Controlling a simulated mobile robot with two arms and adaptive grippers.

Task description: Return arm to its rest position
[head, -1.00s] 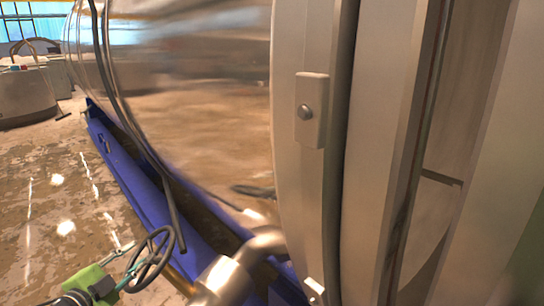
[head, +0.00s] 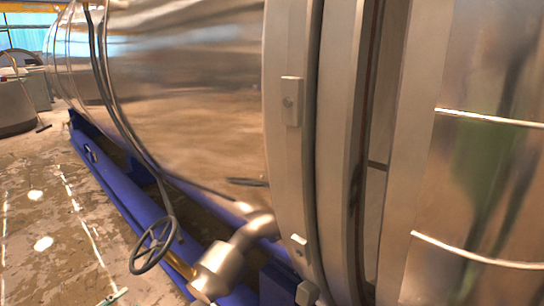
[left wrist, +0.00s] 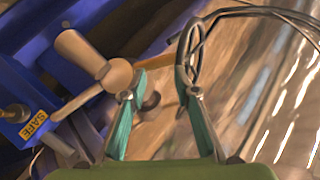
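My left gripper (left wrist: 162,92) shows its two teal fingers spread wide in the left wrist view, with nothing held between them. In the head view only a small pale tip, seemingly of this gripper, shows at the bottom edge. The dark valve handwheel (head: 154,245) stands beside the blue frame, above and right of that tip with a gap between. In the left wrist view the handwheel (left wrist: 186,52) appears edge-on beyond the right fingertip. My right gripper is in neither view.
The large shiny chamber (head: 190,90) with its thick flange (head: 288,180) fills the middle and right. A metal pipe elbow (head: 235,255) juts out low beside the blue support frame (head: 125,190). The wet floor (head: 40,205) at left is free.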

